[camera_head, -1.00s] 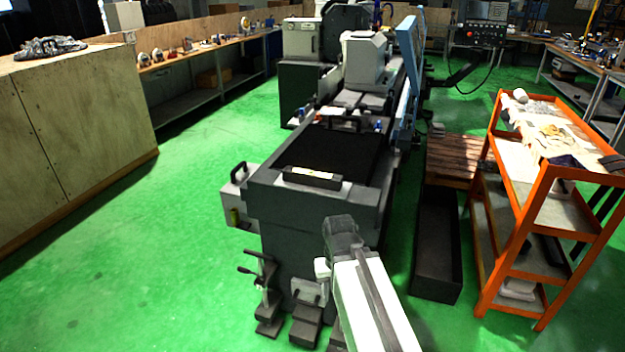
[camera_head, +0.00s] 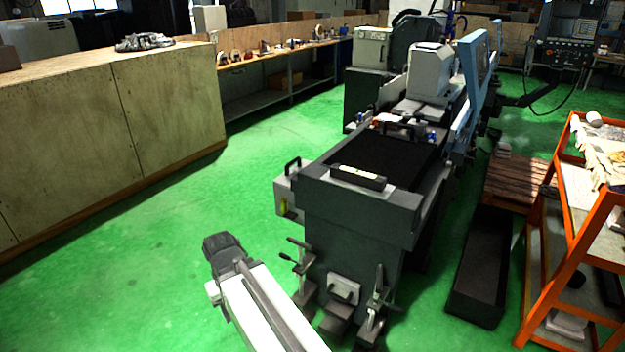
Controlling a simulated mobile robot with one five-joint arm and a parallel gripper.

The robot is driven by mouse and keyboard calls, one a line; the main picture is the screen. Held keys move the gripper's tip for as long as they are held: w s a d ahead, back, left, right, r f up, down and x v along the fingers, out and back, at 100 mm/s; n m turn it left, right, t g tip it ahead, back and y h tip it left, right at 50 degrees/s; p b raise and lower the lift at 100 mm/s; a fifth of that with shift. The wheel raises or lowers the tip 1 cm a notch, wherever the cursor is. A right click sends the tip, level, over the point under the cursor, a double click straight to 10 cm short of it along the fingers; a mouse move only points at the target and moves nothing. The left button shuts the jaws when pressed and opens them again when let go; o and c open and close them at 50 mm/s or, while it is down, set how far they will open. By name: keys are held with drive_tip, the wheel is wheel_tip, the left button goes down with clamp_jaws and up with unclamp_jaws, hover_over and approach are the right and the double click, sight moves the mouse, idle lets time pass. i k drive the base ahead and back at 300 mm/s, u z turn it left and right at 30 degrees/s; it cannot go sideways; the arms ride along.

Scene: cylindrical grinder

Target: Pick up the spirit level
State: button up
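The spirit level (camera_head: 357,177) appears to be the dark bar with a pale strip along its top. It lies flat on the near end of the grinder's bed (camera_head: 372,207). My arm reaches up from the bottom edge, a white link with a dark end. My gripper (camera_head: 224,246) seems to be at that dark end, over the green floor left of the grinder and apart from the level. Its fingers cannot be made out, and nothing is seen held there.
Clamp-like stands (camera_head: 375,303) are at the foot of the grinder. An orange cart (camera_head: 566,240) and a dark open bin (camera_head: 482,262) are on the right. A wooden cabinet (camera_head: 165,110) stands at the left. Green floor between cabinet and grinder is clear.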

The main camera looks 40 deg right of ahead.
sight(352, 174)
drive_tip(key=u, duration=0.85)
drive_tip(key=i, duration=2.3)
drive_tip(key=z, duration=1.9)
drive_tip(key=i, duration=0.35)
drive_tip(key=z, duration=0.15)
